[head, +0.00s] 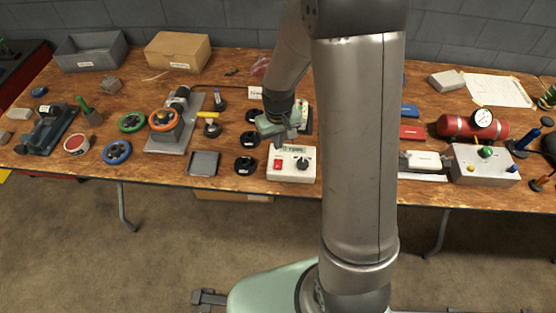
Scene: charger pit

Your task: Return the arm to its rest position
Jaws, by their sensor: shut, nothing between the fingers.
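My arm rises in the middle of the head view, and its links cover part of the table behind it. My gripper (286,136) hangs over the workbench (230,72), pointing down. It is shut and empty. I cannot tell whether the fingertips touch the box.
Black round pucks (245,165) stand left of the charger box. A grey tray (204,163), an orange-ringed valve (164,121) and a blue ring (117,152) lie further left. A red tank (470,126) and a control box (484,165) are right. A cardboard box (177,52) stands behind.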

